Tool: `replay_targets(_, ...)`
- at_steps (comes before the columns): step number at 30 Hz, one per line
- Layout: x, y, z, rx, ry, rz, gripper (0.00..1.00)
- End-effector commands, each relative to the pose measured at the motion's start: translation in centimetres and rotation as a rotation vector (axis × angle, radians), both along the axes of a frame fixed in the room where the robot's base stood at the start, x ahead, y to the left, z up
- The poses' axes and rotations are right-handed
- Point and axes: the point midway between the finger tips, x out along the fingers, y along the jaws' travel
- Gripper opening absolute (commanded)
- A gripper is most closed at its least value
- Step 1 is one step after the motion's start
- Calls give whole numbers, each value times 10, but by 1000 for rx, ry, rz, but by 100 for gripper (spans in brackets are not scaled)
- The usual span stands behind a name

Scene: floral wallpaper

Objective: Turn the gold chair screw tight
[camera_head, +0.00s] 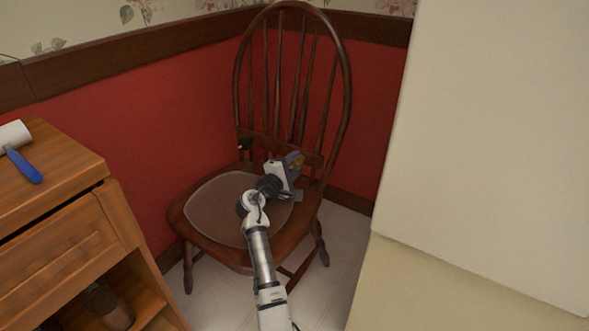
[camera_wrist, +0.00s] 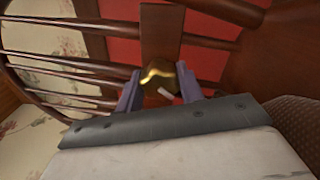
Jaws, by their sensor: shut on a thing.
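The gold screw (camera_wrist: 158,76) shows in the wrist view on a dark wooden part of the chair's back. My gripper (camera_wrist: 160,88) is shut on it, with one purple-grey finger on each side. In the head view my gripper (camera_head: 294,163) reaches over the seat to the lower right of the chair back, and the screw is mostly hidden there. The wooden chair (camera_head: 340,120) has a hooped spindle back and stands upright in the corner.
A wooden cabinet (camera_head: 62,180) with a blue-handled roller (camera_head: 24,168) on top stands at the left. A large cream panel (camera_head: 490,130) closes off the right side. Red wainscot walls (camera_head: 150,120) stand close behind the chair. Some pale floor (camera_head: 335,265) is bare beside the chair.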

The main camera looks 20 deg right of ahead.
Motion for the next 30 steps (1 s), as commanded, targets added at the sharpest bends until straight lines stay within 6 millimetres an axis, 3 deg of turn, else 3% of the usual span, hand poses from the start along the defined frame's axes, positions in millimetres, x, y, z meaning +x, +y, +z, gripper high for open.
replay_targets(9, 0, -1, 0, 82, -106, 0, 14)
replay_targets(26, 0, -1, 1, 100, -130, 1, 14)
replay_targets(27, 0, -1, 1, 100, -129, 1, 40)
replay_targets(30, 0, -1, 1, 100, -129, 1, 53)
